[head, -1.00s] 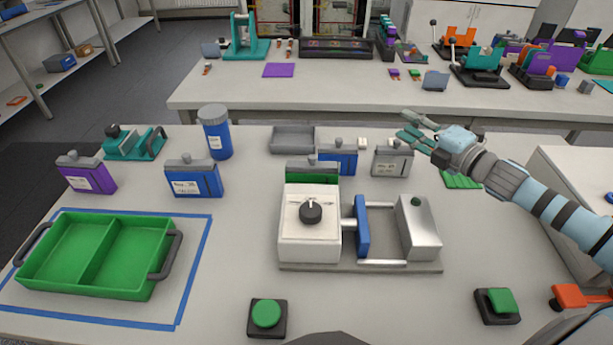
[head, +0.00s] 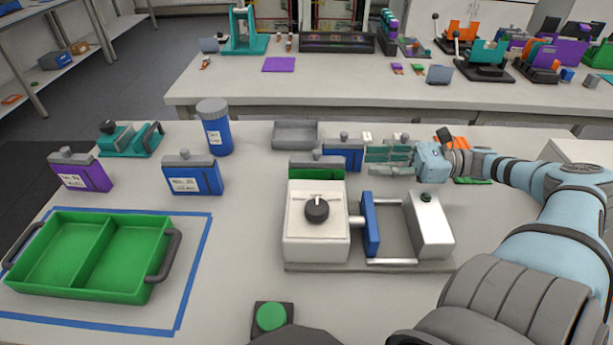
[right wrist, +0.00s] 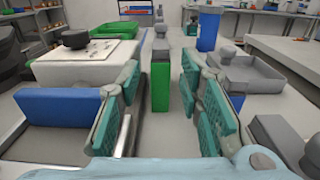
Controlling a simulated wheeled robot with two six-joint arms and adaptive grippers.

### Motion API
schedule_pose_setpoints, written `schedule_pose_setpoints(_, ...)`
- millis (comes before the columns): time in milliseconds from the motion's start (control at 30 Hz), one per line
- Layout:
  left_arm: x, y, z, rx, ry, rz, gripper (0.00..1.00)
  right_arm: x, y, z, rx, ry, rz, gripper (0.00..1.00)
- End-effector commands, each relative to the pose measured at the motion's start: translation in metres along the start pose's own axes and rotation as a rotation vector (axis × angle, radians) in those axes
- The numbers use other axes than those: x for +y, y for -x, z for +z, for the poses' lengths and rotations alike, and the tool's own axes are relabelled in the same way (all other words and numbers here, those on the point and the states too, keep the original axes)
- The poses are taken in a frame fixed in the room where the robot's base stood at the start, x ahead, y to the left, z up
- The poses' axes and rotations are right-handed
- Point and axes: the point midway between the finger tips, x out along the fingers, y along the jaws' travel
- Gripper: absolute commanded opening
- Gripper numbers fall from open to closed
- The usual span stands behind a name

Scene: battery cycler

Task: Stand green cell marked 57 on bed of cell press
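The green cell (head: 316,168) with a grey cap stands upright behind the cell press (head: 302,225). Its lower part is hidden by the press and I cannot read its mark. The bed (head: 396,236) lies between the blue jaw (head: 371,225) and the metal block, and looks empty. My right gripper (head: 372,160) is low behind the press, to the right of the green cell. In the right wrist view it is open, with the green cell (right wrist: 161,85) upright ahead between its fingers, seen edge-on. No contact shows. My left gripper is not in view.
A blue cell (head: 344,155) stands close behind the green one. A grey tray (head: 296,134) and blue canister (head: 215,128) stand further back. Another blue cell (head: 192,175), a purple cell (head: 80,173) and a divided green tray (head: 145,290) are at left.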

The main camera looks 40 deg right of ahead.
Motion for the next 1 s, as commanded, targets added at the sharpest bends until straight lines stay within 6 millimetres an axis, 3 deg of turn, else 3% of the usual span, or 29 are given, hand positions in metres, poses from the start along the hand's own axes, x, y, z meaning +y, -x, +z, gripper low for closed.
schedule_pose_setpoints(233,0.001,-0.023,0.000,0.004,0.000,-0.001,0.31,0.001,-0.056,-0.004,-0.002,-0.002,0.004,0.33)
schedule_pose_setpoints(467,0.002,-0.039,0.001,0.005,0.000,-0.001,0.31,0.000,-0.082,-0.003,-0.002,-0.004,0.000,0.33)
schedule_pose_setpoints(633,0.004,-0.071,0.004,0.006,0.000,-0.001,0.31,0.000,-0.108,-0.015,0.001,-0.003,0.002,0.33)
schedule_pose_setpoints(733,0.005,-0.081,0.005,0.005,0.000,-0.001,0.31,0.000,-0.126,-0.012,-0.001,-0.003,0.000,0.33)
schedule_pose_setpoints(1000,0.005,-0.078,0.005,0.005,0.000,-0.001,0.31,-0.001,-0.132,-0.006,-0.004,-0.003,-0.005,0.30)
